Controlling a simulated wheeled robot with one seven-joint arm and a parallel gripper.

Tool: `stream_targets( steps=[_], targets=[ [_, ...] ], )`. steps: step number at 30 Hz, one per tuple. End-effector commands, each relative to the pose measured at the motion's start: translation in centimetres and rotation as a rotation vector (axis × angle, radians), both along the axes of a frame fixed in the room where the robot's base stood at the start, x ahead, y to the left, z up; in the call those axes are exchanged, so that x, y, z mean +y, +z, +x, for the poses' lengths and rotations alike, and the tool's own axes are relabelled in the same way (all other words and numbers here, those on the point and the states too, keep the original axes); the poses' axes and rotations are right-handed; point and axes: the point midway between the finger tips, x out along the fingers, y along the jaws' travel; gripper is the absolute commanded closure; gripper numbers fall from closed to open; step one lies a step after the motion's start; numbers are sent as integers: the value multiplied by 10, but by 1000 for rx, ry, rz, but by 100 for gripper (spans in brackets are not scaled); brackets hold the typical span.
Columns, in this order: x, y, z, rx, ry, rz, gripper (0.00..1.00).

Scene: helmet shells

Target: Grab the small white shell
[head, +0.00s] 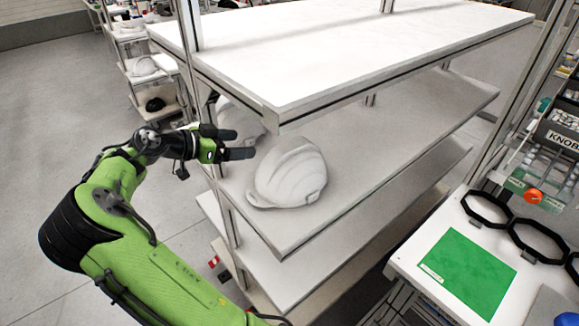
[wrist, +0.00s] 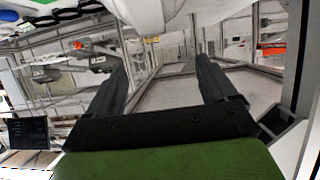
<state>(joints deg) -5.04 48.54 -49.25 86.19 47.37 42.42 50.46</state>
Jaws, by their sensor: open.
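A white helmet shell (head: 288,178) lies on the grey shelf (head: 375,155) below the white top board in the head view. A second white shell (head: 240,114) is further back at the left, partly hidden by the shelf post and my gripper. I cannot tell which one is meant by small. My gripper (head: 246,144) is open and empty. It is at the left end of the shelf, beside and left of the nearer shell, apart from it, with its fingers pointing right. The wrist view shows both fingers spread (wrist: 160,68); a white rounded form (wrist: 145,15) at its top is unclear.
The white top board (head: 340,50) overhangs the shelf, and a metal post stands at its left end. More shelves lie below. A bench with a green mat (head: 467,272) and black rings (head: 538,240) stands at the right. Floor at the left is open.

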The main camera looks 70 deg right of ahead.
Motion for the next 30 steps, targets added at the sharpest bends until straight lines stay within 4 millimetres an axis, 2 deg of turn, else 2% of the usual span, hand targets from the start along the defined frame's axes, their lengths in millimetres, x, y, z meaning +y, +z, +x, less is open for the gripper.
stream_targets(
  steps=[12,17,21,24,30],
  targets=[
    [-75,-36,-44,3,-5,1,15],
    [-88,-44,-54,3,-5,3,15],
    [-106,-58,-70,5,-6,4,15],
    [-117,-62,-75,2,-3,1,15],
    [-120,-65,-76,1,-1,3,15]
  ],
)
